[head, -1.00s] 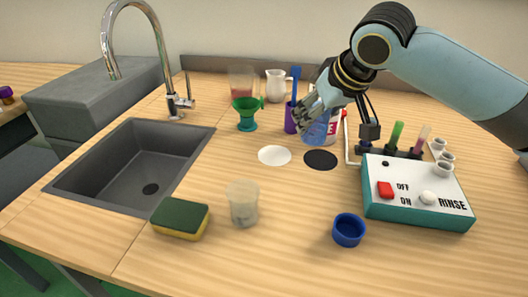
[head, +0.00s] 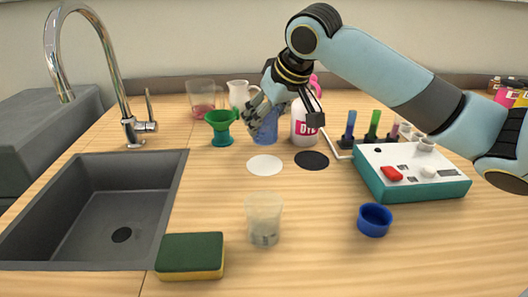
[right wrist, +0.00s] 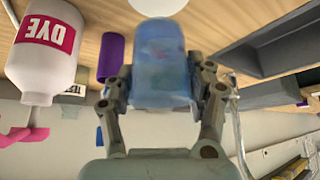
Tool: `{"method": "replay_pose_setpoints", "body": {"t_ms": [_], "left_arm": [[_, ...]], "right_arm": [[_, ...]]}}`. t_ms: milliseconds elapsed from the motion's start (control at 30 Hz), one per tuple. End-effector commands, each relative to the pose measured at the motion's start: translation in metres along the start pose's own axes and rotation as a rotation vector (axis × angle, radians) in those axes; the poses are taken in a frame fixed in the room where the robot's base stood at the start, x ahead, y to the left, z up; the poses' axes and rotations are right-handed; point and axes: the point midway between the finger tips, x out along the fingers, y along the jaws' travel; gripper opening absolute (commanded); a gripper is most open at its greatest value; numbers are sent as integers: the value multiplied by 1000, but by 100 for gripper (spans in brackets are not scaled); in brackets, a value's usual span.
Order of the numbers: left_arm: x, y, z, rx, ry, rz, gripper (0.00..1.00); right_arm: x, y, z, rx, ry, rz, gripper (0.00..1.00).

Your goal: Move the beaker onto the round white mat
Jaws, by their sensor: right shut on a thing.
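My right gripper (head: 262,108) is shut on a translucent blue beaker (head: 265,133). In the right wrist view the beaker (right wrist: 160,65) sits between both fingers of the gripper (right wrist: 160,98). In the head view its lower end shows just beyond the far edge of the round white mat (head: 265,165), lined up with its middle. It appears raised, but the exact height is hard to tell. The mat lies bare, and part of it shows at the top of the right wrist view (right wrist: 206,5). My left gripper is not in view.
A black round mat (head: 312,160) lies right of the white one. A white DYE bottle (head: 304,124) stands behind it. A green funnel-shaped cup (head: 222,127) is at left. A clear cup (head: 264,218), blue cap (head: 374,220), sponge (head: 190,256) and rinse box (head: 412,170) stand nearer.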

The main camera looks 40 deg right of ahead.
Motion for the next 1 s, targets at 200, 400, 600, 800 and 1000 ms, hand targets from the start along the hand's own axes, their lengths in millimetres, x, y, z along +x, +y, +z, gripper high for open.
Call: {"method": "replay_pose_setpoints", "body": {"t_ms": [200,400,600,800,1000], "left_arm": [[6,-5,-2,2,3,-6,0],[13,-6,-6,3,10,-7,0],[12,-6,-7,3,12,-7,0],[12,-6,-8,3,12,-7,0],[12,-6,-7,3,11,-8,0]], "right_arm": [[23,0,15,1,-1,-1,22],[51,0,33,1,-2,0,22],[54,0,35,-2,1,1,22],[56,0,36,-1,0,0,22],[56,0,36,-1,0,1,78]]}}
